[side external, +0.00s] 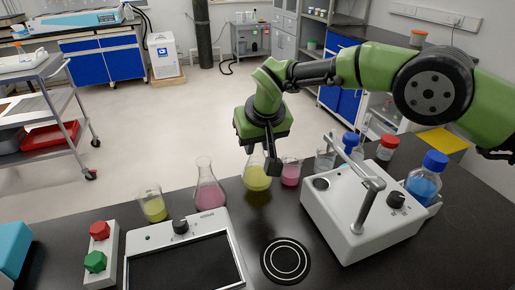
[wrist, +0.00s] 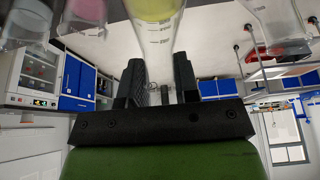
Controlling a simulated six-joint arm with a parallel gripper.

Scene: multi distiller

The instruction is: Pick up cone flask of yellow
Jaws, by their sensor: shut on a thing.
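The yellow cone flask (side external: 257,179) is near the middle of the bench, upright. It holds yellow liquid. My gripper (side external: 260,157) is above it, with its fingers around the flask's neck. In the wrist view the picture is upside down, and the clear graduated glass of the flask (wrist: 155,38) runs between the two black fingers, which are closed on it. The yellow liquid shows at the top edge of that view. Part of the flask's neck is hidden by my fingers in the side view. I cannot tell whether its base touches the bench.
A pink cone flask (side external: 209,192) and a yellow beaker (side external: 154,207) stand to the left. A pink beaker (side external: 291,174) is close on the right. A white device with a metal arm (side external: 340,205) stands to the right. A flat panel device (side external: 185,255) lies in front.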

